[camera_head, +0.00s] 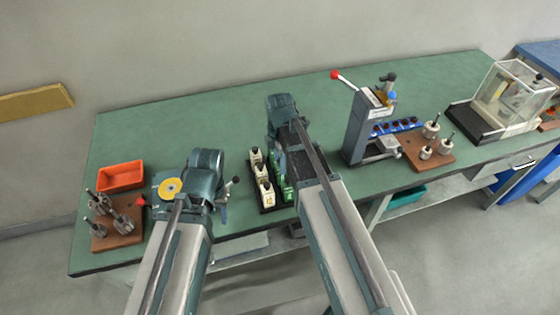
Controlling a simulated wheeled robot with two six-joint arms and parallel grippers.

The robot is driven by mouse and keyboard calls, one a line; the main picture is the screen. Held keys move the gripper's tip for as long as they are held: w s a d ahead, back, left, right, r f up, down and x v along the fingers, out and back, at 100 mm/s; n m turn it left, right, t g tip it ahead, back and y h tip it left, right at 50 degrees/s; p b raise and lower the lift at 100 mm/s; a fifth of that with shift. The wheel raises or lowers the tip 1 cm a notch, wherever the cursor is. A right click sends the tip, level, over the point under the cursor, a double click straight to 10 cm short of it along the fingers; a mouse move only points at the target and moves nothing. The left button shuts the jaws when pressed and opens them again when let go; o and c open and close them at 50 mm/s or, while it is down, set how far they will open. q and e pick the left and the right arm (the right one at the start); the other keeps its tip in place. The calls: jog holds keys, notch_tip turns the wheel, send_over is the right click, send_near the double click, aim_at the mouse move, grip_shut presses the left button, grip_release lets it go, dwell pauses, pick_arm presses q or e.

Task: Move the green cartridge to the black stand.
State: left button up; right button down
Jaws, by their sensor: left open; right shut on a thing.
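A black stand (268,208) on the near middle of the green bench holds several white cartridges (263,180) with black tops. Green cartridges (287,191) show just right of the white ones, partly covered by my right arm. My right gripper (281,150) is over this group, shut on a green cartridge that my arm mostly hides. I cannot tell whether the held cartridge is lifted or still touching its support. My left gripper (222,198) is open, left of the white cartridges; its fingers are largely hidden by my wrist.
An orange bin (121,176), a yellow disc (170,187) and a brown block with metal tools (117,238) are at the left. A grey press (360,130) with a red-knobbed lever stands right of my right arm. Another tool block (427,151) and a clear-covered device (508,95) are further right.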

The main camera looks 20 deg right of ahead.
jog(key=shift+c, duration=0.9)
grip_release()
jog(key=shift+r, duration=0.1)
jog(key=shift+r+p, duration=2.25)
jog(key=shift+p, duration=0.05)
notch_tip(320, 180, up, 14)
jog(key=p, duration=1.3)
jog(key=shift+w+f+p, duration=0.15)
jog(key=shift+w+p, duration=0.05)
jog(key=shift+p, duration=0.15)
